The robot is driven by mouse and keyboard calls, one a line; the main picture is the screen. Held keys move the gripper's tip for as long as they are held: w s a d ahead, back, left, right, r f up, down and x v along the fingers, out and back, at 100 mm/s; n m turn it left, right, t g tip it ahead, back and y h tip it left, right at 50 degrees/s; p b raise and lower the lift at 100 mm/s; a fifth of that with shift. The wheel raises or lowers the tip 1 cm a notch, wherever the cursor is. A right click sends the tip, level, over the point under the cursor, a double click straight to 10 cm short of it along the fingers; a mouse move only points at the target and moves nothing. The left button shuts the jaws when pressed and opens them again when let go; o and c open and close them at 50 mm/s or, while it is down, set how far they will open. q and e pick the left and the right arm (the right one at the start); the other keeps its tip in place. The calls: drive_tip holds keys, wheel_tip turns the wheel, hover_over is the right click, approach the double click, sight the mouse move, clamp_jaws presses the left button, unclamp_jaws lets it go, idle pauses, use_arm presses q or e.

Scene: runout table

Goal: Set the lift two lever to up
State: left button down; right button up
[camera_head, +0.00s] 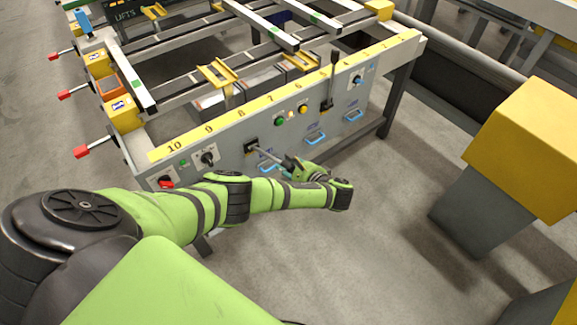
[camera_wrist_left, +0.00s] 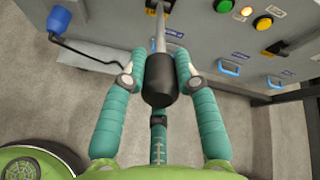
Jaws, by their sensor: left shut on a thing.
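A lever with a metal shaft (camera_head: 268,153) sticks out and slightly down from its dark mount on the grey panel. My left gripper (camera_head: 293,166) is at the shaft's outer end. In the left wrist view, the lever's black knob (camera_wrist_left: 160,80) sits between the teal fingers of my left gripper (camera_wrist_left: 160,78), which are shut on it. A second lever (camera_head: 332,80) with a dark handle stands upright further right on the panel. The labels are too small to tell which lever is lift two. My right gripper is not in view.
The panel carries green and yellow buttons (camera_head: 291,115), blue handles (camera_head: 316,138), a rotary switch (camera_head: 208,159) and a red knob (camera_head: 166,183). A yellow numbered strip (camera_head: 240,111) runs along its top. A yellow-topped post (camera_head: 530,135) stands right. The floor (camera_head: 380,230) between is clear.

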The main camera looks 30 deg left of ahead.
use_arm(q)
drive_tip(key=c, duration=1)
unclamp_jaws()
drive_tip(key=shift+f, duration=0.15)
drive_tip(key=shift+o, duration=0.4)
drive_tip(key=v, duration=1.2)
